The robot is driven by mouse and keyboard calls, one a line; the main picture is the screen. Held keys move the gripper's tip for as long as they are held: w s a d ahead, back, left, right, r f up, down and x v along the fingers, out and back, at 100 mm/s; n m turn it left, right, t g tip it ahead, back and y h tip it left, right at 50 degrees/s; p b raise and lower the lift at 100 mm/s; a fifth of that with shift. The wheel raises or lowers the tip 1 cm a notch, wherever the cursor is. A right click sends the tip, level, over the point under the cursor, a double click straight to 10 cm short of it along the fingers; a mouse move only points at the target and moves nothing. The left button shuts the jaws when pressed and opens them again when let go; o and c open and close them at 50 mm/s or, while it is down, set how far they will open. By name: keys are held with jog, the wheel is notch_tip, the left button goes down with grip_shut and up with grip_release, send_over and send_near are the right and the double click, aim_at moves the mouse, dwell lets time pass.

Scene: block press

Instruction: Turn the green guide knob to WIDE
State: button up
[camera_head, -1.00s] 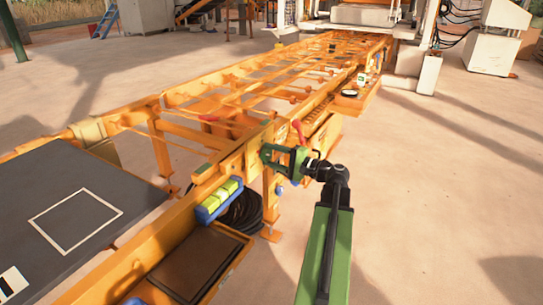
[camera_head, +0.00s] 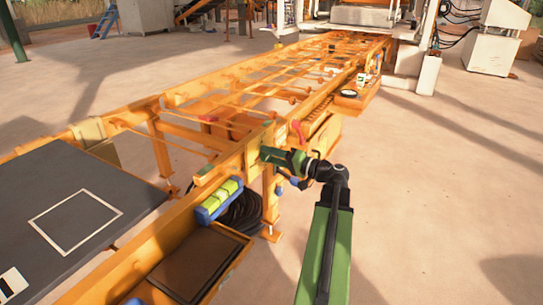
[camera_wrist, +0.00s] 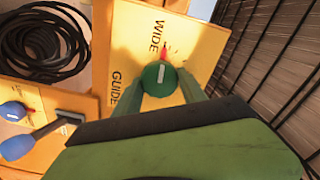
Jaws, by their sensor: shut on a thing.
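The green guide knob (camera_wrist: 160,78) sits on a yellow panel (camera_wrist: 130,45) in the wrist view, with a white line on its face. The line runs roughly up the picture, toward a small red pointer (camera_wrist: 164,55) beside the printed word WIDE (camera_wrist: 158,36). The word GUIDE (camera_wrist: 117,95) is printed to the left. My gripper (camera_wrist: 160,92) is shut on the knob, one green finger on each side. The lower part of the panel is hidden behind my gripper. In the head view my gripper (camera_head: 268,155) reaches the panel on the orange frame; the knob is hidden there.
A blue knob (camera_wrist: 12,111) and a blue-ended lever (camera_wrist: 18,146) are at the wrist view's lower left, near a coiled black hose (camera_wrist: 45,45). A red handle (camera_head: 298,131) stands close beside my gripper. The floor at right is clear.

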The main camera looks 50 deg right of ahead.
dwell(0.5)
jog(key=o, duration=1.4)
jog(key=shift+c, duration=0.2)
jog(key=shift+s, duration=0.1)
jog(key=v, duration=1.7)
jog(key=shift+s, duration=0.15)
